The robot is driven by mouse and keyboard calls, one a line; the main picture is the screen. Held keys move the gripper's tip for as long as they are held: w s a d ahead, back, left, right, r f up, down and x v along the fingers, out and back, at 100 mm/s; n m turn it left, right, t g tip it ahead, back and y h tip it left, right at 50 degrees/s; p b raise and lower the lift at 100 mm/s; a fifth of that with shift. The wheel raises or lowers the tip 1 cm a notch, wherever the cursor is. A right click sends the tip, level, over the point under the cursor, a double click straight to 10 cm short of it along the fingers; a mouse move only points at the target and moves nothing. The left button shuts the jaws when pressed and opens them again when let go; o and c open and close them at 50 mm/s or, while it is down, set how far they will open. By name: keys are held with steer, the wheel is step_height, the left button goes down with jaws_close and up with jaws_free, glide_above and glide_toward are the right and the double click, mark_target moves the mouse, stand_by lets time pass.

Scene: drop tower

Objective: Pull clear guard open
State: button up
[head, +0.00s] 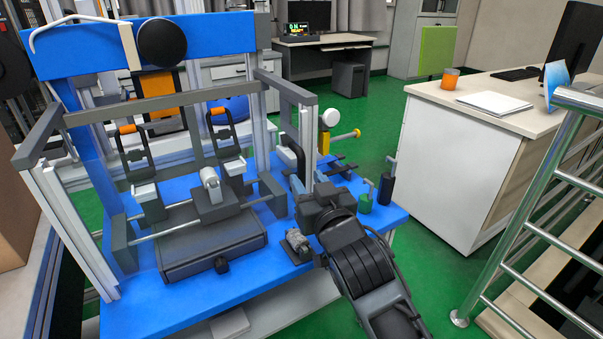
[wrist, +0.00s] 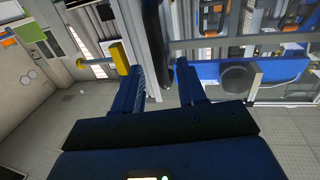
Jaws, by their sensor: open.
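The clear guard's dark grey frame (head: 160,103) spans the front of the blue drop tower in the head view. Its pane is see-through, so its exact extent is hard to tell. A black upright handle (head: 293,160) stands at the guard's right side. My gripper (head: 302,188) is at this handle, with my arm reaching in from the lower right. In the wrist view my gripper (wrist: 156,70) is open, and the black handle (wrist: 152,35) stands between its two blue fingers. Contact between fingers and handle cannot be told.
The blue base plate (head: 215,302) carries a small motor-like part (head: 297,241) near my forearm. A white counter (head: 455,160) and a metal railing (head: 545,150) bound the right. Green floor lies between.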

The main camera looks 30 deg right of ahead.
mark_target(303, 174)
steer(key=shift+w+d, duration=0.25)
steer(key=shift+w, duration=0.9)
steer(key=shift+w+d, duration=0.2)
steer(key=shift+w, duration=0.9)
jaws_close()
